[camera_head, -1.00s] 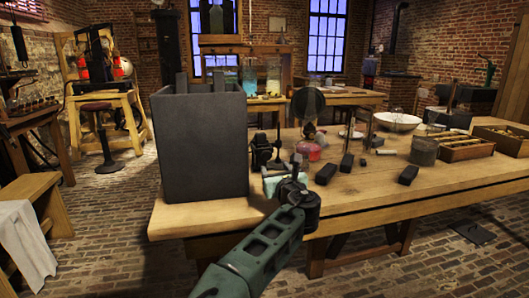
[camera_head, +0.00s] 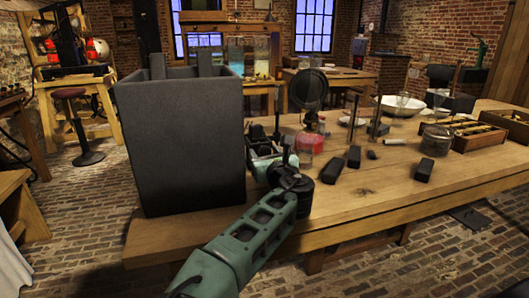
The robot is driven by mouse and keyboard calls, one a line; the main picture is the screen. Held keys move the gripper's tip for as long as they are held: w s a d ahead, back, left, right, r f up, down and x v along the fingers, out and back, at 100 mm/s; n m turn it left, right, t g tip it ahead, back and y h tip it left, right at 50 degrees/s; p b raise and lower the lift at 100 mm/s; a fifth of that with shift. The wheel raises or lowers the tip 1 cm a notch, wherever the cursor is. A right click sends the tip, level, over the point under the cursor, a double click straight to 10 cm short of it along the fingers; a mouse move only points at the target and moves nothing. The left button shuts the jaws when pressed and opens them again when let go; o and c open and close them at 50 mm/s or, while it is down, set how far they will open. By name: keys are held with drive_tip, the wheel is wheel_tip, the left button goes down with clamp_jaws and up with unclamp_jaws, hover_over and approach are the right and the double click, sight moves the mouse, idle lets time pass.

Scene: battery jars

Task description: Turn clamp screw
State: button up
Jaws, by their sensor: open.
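A small dark metal clamp-like piece (camera_head: 260,136) stands on the wooden workbench (camera_head: 350,205), just right of a large dark grey box. I cannot make out its screw at this size. My green arm reaches up from the bottom of the view. My gripper (camera_head: 286,154) is at its dark end, in front of and slightly right of the dark piece in the picture, and hides part of it. The fingers are small and dark here, open, with nothing seen between them. Whether they touch the piece cannot be told.
The tall grey box (camera_head: 183,145) stands close on the left. A red-filled glass vessel (camera_head: 310,140) is just right of my gripper. Several dark blocks (camera_head: 424,169) lie further right, with wooden trays (camera_head: 478,136) beyond.

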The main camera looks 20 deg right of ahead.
drive_tip(key=c, duration=1)
drive_tip(key=m+p, duration=0.1)
drive_tip(key=m, duration=0.4)
drive_tip(key=shift+r, duration=0.1)
drive_tip(key=m+p, duration=0.1)
drive_tip(key=m, duration=0.4)
drive_tip(key=shift+m+p, duration=0.3)
drive_tip(key=o, duration=1)
